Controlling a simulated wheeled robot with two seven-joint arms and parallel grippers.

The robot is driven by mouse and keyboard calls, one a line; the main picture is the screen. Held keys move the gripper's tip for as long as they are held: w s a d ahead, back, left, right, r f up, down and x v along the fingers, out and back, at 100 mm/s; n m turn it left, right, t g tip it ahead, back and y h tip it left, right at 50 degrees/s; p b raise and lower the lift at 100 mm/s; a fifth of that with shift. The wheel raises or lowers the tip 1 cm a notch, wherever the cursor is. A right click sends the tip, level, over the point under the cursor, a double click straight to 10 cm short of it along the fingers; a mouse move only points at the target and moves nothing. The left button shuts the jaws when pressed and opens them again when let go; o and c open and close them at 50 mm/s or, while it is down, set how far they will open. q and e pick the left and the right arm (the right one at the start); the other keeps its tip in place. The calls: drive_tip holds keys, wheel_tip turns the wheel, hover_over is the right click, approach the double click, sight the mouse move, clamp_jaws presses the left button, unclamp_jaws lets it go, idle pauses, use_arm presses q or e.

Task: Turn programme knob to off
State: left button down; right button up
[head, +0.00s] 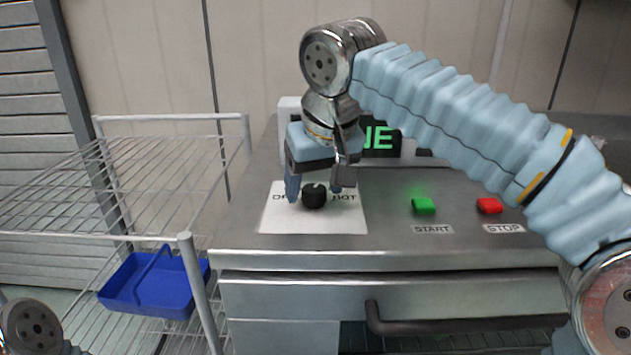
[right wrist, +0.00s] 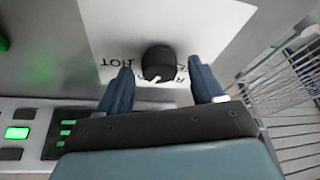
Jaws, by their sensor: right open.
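The programme knob (head: 314,198) is a black round knob on a white label plate (head: 285,221) on the machine's sloping steel panel. Lettering shows left of it, starting with "O", and "HOT" to its right. A pale mark on the knob's top points roughly toward the back of the panel. My right gripper (head: 315,190) is open, pointing down, with one finger on each side of the knob. In the right wrist view, the knob (right wrist: 158,62) sits between the two fingertips (right wrist: 162,80), with gaps showing on both sides. My left gripper is out of view.
Right of the label are a lit green START button (head: 424,206) and a red STOP button (head: 489,206). Behind my gripper, a display (head: 382,139) shows green letters, partly hidden. A wire rack (head: 120,238) with a blue basket (head: 150,290) stands at left. A drawer handle (head: 375,318) sticks out below.

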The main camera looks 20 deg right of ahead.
drive_tip(key=shift+c, duration=0.4)
drive_tip(key=c, duration=0.9)
drive_tip(key=shift+c, duration=0.2)
drive_tip(key=shift+n, duration=0.3)
drive_tip(key=n+y, duration=0.1)
drive_tip(key=n, duration=0.2)
drive_tip(key=shift+d+n, duration=0.15)
drive_tip(key=shift+n, duration=0.15)
drive_tip(key=n+g+y, duration=0.1)
drive_tip(key=n+y, duration=0.1)
drive_tip(key=n, duration=0.2)
drive_tip(key=shift+w+n, duration=0.15)
drive_tip(key=shift+n, duration=0.15)
drive_tip(key=n+g, duration=0.1)
drive_tip(key=n, duration=0.1)
drive_tip(key=n+g, duration=0.1)
drive_tip(key=n, duration=0.1)
drive_tip(key=shift+w+d+y, duration=0.1)
drive_tip(key=shift+y, duration=0.3)
drive_tip(key=n+g, duration=0.1)
drive_tip(key=n, duration=0.4)
drive_tip(key=shift+w+g, duration=0.1)
drive_tip(key=shift+g, duration=0.3)
